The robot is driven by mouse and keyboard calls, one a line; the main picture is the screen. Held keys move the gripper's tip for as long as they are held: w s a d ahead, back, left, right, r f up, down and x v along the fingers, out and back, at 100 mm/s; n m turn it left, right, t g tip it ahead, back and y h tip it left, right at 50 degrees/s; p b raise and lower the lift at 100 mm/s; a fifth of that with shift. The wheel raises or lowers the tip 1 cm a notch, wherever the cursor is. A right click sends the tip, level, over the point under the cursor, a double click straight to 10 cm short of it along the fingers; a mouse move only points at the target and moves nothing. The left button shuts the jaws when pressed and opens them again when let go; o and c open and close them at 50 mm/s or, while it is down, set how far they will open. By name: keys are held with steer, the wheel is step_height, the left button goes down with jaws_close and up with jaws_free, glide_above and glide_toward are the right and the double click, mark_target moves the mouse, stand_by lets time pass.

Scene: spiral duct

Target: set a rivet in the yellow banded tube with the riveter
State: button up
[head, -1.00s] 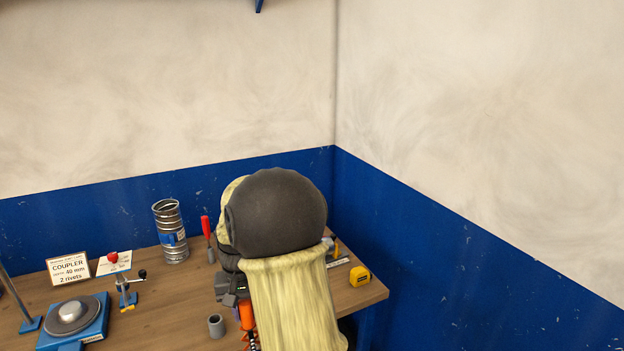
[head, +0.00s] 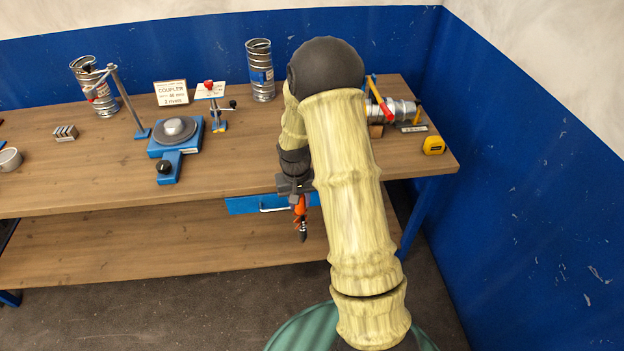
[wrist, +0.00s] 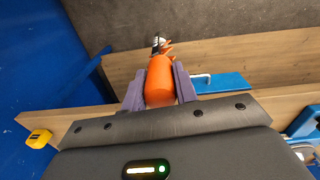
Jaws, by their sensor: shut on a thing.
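My gripper (head: 298,190) is shut on the orange-handled riveter (head: 302,222), in front of the bench's front edge. The tool's dark tip points down in the head view. In the wrist view, the purple fingers of my gripper (wrist: 159,86) press on both sides of the orange handle (wrist: 160,70). A silver ribbed tube (head: 400,109) lies at the back right of the bench, partly behind my arm, with a yellow piece beside its right end. I cannot make out a yellow band on it. Any rivet is too small to see.
Upright tubes with red (head: 98,92) and blue (head: 261,75) bands stand at the back. A blue turntable device (head: 176,132), a coupler sign (head: 171,93), a small red-knobbed device (head: 211,95) and a yellow tape measure (head: 433,145) are on the bench (head: 90,175). A blue drawer (head: 250,204) hangs under its edge.

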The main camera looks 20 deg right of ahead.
steer(key=s+a+f+n, duration=0.1)
steer(key=a+f+n, duration=0.1)
steer(key=a+f, duration=0.4)
step_height(320, 180, down, 5)
steer(key=shift+s+f+b, duration=0.2)
steer(key=shift+s+b, duration=0.1)
steer(key=shift+s, duration=0.05)
